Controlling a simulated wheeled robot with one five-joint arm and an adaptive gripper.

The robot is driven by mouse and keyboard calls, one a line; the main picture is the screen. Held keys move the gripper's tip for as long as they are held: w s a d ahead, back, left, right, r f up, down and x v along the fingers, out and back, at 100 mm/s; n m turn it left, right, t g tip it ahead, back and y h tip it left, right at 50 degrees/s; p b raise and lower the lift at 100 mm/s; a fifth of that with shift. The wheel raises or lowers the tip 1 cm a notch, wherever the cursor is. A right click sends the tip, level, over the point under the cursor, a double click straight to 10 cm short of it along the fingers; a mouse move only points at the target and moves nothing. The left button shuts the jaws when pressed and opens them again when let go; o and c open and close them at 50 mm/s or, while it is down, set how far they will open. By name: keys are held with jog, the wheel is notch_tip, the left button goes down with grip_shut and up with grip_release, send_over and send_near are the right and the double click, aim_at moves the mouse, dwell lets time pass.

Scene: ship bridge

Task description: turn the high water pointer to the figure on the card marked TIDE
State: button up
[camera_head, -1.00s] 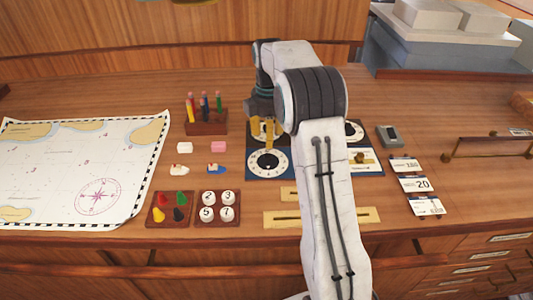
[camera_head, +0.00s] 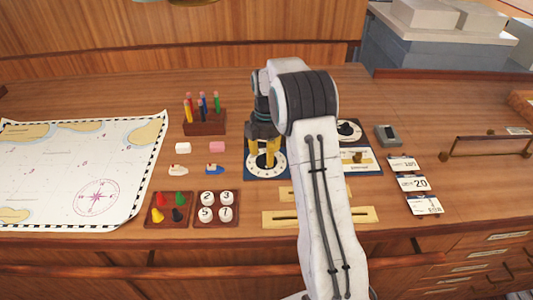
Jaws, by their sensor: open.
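My gripper (camera_head: 262,155) is open and points down over the front left white dial (camera_head: 253,170) on a dark blue panel (camera_head: 250,145). Its yellow-tipped fingers are at the middle of the dial and hide its pointer. I cannot tell whether they touch it. Another dial (camera_head: 349,131) shows partly at the back right of the panel; my arm hides the rest. I cannot read which dial is the high water one. Three cards lie at the right: the top card (camera_head: 403,163), the middle card (camera_head: 414,184) reading 20, and the bottom card (camera_head: 425,205). Their headings are too small to read.
A chart (camera_head: 60,180) covers the left of the desk. A pencil rack (camera_head: 204,121), erasers, small boats, a peg tray (camera_head: 169,208) and a number tray (camera_head: 218,208) stand between. A grey device (camera_head: 388,136) and a rail (camera_head: 487,144) are at the right.

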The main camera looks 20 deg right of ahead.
jog(key=shift+f, duration=0.2)
grip_shut()
dwell(0.5)
